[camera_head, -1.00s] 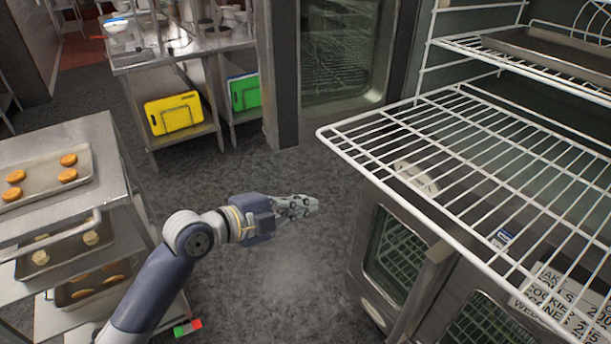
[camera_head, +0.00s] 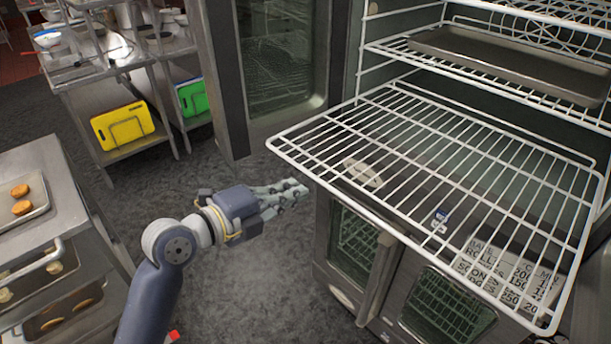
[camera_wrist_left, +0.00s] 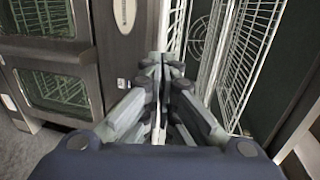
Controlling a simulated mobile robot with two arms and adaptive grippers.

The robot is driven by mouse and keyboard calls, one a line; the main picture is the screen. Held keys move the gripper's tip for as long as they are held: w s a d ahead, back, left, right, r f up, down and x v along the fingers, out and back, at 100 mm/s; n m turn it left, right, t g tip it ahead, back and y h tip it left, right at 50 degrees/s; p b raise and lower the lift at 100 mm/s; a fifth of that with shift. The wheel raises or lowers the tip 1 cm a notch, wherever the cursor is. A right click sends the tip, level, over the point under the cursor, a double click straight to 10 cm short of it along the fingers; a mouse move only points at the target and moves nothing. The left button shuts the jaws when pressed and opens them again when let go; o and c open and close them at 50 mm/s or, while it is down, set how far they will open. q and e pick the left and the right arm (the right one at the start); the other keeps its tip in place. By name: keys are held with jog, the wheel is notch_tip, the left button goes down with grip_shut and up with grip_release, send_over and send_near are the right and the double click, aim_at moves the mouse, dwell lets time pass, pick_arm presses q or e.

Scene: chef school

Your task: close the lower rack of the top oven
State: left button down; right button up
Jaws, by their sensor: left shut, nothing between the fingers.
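The lower rack (camera_head: 430,165) of the top oven is a white wire shelf pulled far out of the oven cavity in the head view. My left gripper (camera_head: 300,188) is shut and empty. In the head view it is just left of and below the rack's front left corner; I cannot tell whether it touches. In the left wrist view the shut fingers (camera_wrist_left: 161,70) point toward the oven, with the white wire rack (camera_wrist_left: 248,60) to their right. My right gripper is not in view.
An upper rack holds a dark baking tray (camera_head: 510,62) inside the oven. A lower oven with glass doors (camera_head: 440,308) is below. A metal trolley (camera_head: 60,200) with cookie trays stands at left. A table with yellow (camera_head: 122,126) and green boards (camera_head: 192,97) is behind. Grey floor is clear between.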

aim_at(316, 180)
pick_arm(q)
jog(key=p+x, duration=0.1)
jog(key=x, duration=0.2)
jog(key=shift+w+d+p, duration=0.2)
jog(key=shift+w+p, duration=0.05)
jog(key=shift+p, duration=0.05)
jog(key=shift+w+d+f, duration=0.1)
jog(key=shift+w+d, duration=0.05)
jog(key=shift+d, duration=0.15)
jog(key=shift+f, duration=0.1)
jog(key=shift+w, duration=0.1)
